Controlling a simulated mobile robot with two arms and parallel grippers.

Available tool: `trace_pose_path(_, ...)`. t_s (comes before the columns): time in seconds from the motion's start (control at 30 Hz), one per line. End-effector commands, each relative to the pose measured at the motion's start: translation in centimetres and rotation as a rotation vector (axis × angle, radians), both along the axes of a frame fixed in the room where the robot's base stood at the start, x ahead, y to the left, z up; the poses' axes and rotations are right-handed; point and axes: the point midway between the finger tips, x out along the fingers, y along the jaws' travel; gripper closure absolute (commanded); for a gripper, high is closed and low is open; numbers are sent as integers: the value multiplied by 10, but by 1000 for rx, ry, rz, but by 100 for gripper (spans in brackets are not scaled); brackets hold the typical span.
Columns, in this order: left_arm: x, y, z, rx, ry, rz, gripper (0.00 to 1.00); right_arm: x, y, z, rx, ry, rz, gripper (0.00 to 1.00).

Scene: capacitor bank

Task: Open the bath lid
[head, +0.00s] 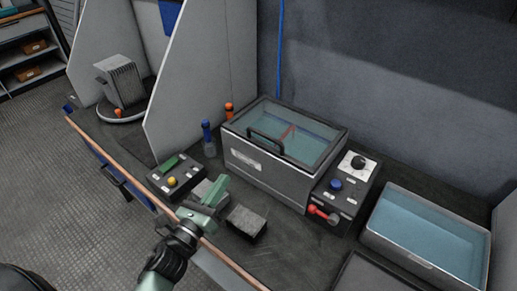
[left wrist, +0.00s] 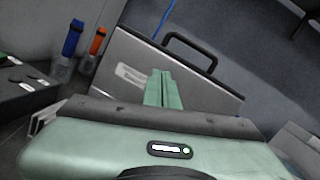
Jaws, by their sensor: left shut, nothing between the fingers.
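The bath (head: 265,170) is a grey metal box with a dark-framed, see-through lid (head: 318,151). The lid lies closed on top, and a red item shows through it. A black bar handle (head: 265,140) stands at the lid's front left edge. In the left wrist view the handle (left wrist: 190,50) rises above the bath's front wall (left wrist: 125,75). My left gripper (head: 216,188) is in front of the bath, apart from it and lower than the handle. Its fingers (left wrist: 159,88) are shut and empty. My right gripper is not in view.
A control box (head: 175,178) with a yellow knob stands left of my gripper, and a grey block (head: 246,222) right of it. Blue (head: 207,131) and orange (head: 229,111) handled tools stand left of the bath. A dial box (head: 345,190) and open water tray (head: 425,232) stand right.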

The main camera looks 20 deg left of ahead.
Motion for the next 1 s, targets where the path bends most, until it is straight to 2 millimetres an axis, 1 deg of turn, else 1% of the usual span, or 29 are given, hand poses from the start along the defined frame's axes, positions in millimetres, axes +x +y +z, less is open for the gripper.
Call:
trace_pose_path(0.03, -1, -8, 0, 100, -43, -36, 100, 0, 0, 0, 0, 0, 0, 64)
trace_pose_path(0.13, -6, -21, 0, 245, -115, -92, 100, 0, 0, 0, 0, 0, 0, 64)
trace_pose_path(0.27, -7, -29, 0, 323, -156, -121, 100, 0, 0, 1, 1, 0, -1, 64)
trace_pose_path(0.37, 0, -32, 3, 330, -161, -124, 100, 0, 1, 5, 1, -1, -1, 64)
trace_pose_path(0.47, 15, -37, 9, 329, -163, -124, 100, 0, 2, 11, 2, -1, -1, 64)
trace_pose_path(0.7, 63, -55, 20, 326, -161, -122, 100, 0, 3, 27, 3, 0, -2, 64)
trace_pose_path(0.83, 87, -65, 24, 324, -160, -123, 100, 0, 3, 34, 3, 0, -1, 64)
trace_pose_path(0.9, 91, -66, 38, 326, -159, -122, 100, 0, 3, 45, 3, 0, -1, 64)
trace_pose_path(1.0, 97, -69, 47, 325, -159, -123, 100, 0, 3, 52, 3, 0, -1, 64)
